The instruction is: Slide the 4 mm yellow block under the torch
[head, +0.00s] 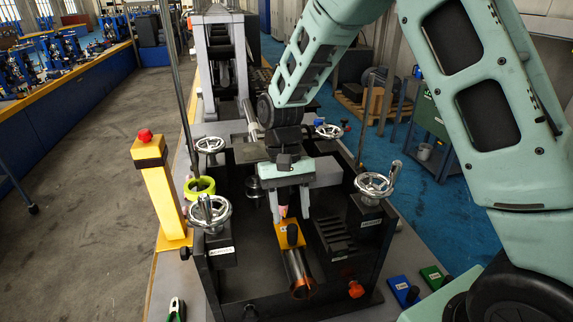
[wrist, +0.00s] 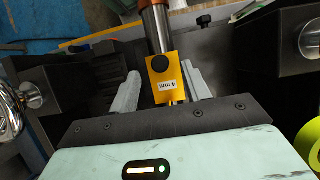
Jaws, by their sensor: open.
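The yellow block (head: 281,231) has a black knob and sits by a shiny metal tube (head: 297,266) with an orange end, in the dark bed of the machine. In the wrist view the yellow block (wrist: 157,72) shows its "4 mm" label, with the tube (wrist: 158,30) running beyond it. My gripper (head: 291,214) is open and points down, with its fingers to either side of the block. In the wrist view my gripper (wrist: 160,76) has visible gaps at both sides of the block. I cannot clearly make out the torch.
Chrome handwheels (head: 374,186) stand on both sides of the bed. A yellow post (head: 158,190) with a red knob rises at left. A blue block (head: 403,290) and a green block (head: 434,276) lie at right. A dark slotted rack (head: 338,237) is right of the tube.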

